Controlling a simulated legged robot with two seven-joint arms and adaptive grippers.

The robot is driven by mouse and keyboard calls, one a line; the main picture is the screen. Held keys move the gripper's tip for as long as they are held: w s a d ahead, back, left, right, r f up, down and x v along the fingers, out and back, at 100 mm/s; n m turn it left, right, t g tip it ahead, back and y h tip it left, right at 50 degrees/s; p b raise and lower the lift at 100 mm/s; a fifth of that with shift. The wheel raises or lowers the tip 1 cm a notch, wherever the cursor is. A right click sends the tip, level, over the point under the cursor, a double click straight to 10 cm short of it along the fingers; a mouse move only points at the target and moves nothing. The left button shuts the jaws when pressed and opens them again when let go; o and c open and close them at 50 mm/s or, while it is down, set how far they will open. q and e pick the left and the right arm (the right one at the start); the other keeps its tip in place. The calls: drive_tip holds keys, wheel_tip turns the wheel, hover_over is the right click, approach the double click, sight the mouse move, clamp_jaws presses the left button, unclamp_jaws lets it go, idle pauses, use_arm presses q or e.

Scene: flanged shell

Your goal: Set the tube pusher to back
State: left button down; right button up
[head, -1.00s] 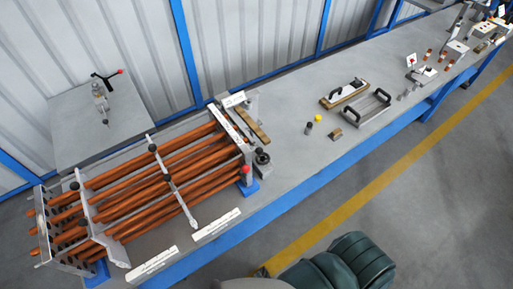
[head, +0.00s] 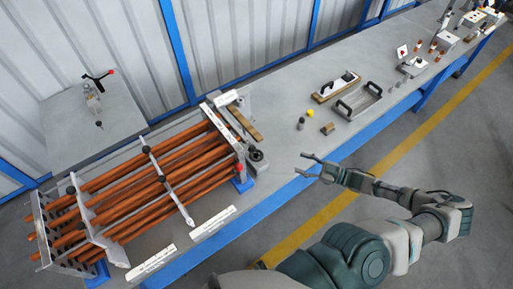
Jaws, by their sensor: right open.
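The rack of copper-coloured tubes (head: 150,185) lies on the bench at the left, between upright metal plates. A dark round knob (head: 256,155) on a small base sits at the rack's right end. A slanted metal bar (head: 172,185) with a dark knob crosses the tubes. I cannot tell which of these parts is the tube pusher. My right gripper (head: 303,164) is open and empty, its fingers pointing left over the bench's front edge, to the right of the dark round knob and apart from it. My left gripper is out of view.
A grey tray with black handles (head: 360,103), a yellow-capped piece (head: 310,113) and small blocks stand on the bench right of the rack. White label strips (head: 212,223) lie along its front. A side table (head: 95,120) holds a small valve-like device.

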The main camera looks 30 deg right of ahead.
drive_tip(key=a+r+y, duration=0.2)
drive_tip(key=a, duration=0.1)
drive_tip(key=b, duration=0.5)
approach(255, 149)
drive_tip(key=w+a, duration=0.1)
drive_tip(key=w, duration=0.2)
drive_tip(key=shift+n+h, duration=0.3)
drive_tip(key=shift+h, duration=0.1)
drive_tip(key=x, duration=0.4)
drive_tip(key=b+x, duration=0.1)
drive_tip(key=x, duration=0.2)
drive_tip(key=shift+s+a+f, duration=0.2)
drive_tip(key=shift+s+a, duration=0.05)
drive_tip(key=shift+a, duration=0.2)
drive_tip(key=shift+w+d, duration=0.1)
drive_tip(key=shift+d, duration=0.05)
drive_tip(key=shift+d+f, duration=0.1)
clamp_jaws()
